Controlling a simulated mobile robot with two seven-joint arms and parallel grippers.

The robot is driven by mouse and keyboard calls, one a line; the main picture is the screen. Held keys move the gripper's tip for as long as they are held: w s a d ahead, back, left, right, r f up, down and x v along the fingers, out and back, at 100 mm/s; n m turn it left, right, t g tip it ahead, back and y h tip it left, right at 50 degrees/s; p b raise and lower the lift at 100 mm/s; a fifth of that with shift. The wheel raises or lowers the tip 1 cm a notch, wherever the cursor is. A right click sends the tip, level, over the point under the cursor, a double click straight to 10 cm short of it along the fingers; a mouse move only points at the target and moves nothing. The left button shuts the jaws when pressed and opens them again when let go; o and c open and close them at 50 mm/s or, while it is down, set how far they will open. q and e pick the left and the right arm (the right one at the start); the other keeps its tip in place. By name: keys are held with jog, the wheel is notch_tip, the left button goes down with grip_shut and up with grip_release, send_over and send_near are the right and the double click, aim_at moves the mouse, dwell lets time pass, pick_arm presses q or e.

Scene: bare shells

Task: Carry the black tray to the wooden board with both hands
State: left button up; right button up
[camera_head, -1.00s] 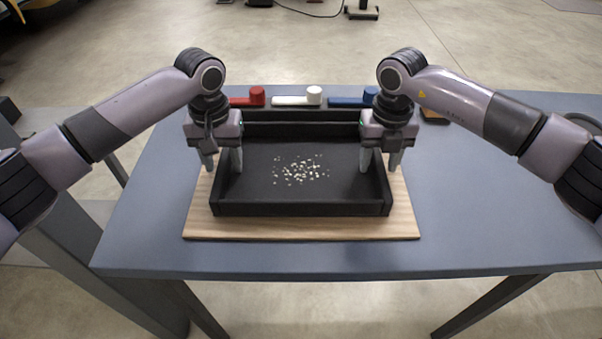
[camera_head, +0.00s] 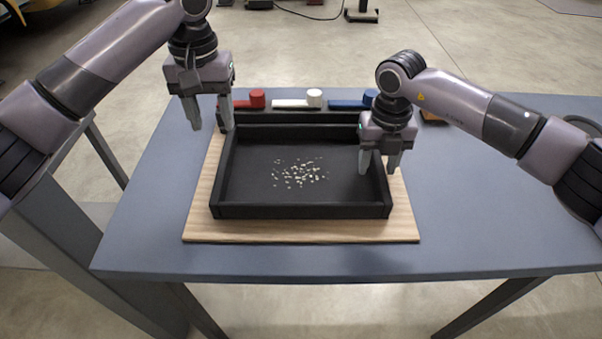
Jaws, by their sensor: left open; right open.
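The black tray (camera_head: 300,211) rests on the wooden board (camera_head: 300,231) on the blue-grey table. Small pale bits (camera_head: 300,173) lie scattered on the tray's floor. My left gripper (camera_head: 210,128) is open and empty, raised above the tray's far left corner, apart from the wall. My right gripper (camera_head: 378,168) is open at the tray's right wall, with one finger on the inner side and the other toward the outer side. Whether it touches the wall I cannot tell.
Red (camera_head: 257,98), white (camera_head: 314,98) and blue (camera_head: 370,97) handled objects lie in a row behind the tray. A dark and orange item (camera_head: 431,116) lies behind the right gripper. The table (camera_head: 500,200) is clear at right and along the front.

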notch_tip(320, 180, up, 12)
dwell(0.5)
jog(key=shift+s, duration=0.1)
dwell(0.4)
